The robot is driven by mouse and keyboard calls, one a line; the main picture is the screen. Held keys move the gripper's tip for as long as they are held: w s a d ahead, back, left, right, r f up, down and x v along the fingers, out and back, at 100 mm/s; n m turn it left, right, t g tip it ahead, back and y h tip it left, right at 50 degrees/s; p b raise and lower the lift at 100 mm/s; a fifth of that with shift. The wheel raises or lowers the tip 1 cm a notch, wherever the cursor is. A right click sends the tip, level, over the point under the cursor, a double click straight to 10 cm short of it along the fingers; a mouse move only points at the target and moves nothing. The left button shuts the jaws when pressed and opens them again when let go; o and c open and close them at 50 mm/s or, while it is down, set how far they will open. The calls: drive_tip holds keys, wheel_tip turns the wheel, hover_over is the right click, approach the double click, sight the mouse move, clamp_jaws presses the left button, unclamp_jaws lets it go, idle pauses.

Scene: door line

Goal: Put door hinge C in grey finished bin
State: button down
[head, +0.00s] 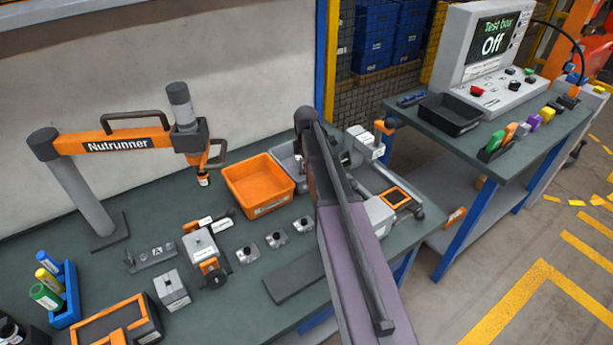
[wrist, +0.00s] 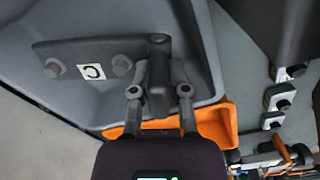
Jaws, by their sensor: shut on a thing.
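Door hinge C (wrist: 112,58) is a dark grey plate with two bolts, a white label marked C and a barrel at its right end. My gripper (wrist: 159,91) is shut on the barrel end, one finger on each side. In the wrist view the hinge lies over the inside of the grey finished bin (wrist: 203,50). I cannot tell whether it touches the bin floor. In the head view the grey bin (head: 283,157) shows only partly beside the orange bin; my arm hides the rest, along with the gripper and hinge.
The orange bin (head: 258,186) adjoins the grey one; its edge shows in the wrist view (wrist: 215,125). The nutrunner (head: 125,140) stands on the left of the bench. Several small metal parts (head: 275,239) and a fixture (head: 204,255) lie in front of the bins.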

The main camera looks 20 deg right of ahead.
idle(0.3)
drive_tip(key=shift+f+b, duration=1.85)
drive_tip(key=shift+f, duration=0.1)
drive_tip(key=c, duration=0.6)
unclamp_jaws()
drive_tip(key=shift+c, duration=0.2)
drive_tip(key=shift+r, duration=0.2)
wheel_tip(320, 180, up, 12)
drive_tip(key=p, duration=1.2)
drive_tip(key=shift+s, duration=0.1)
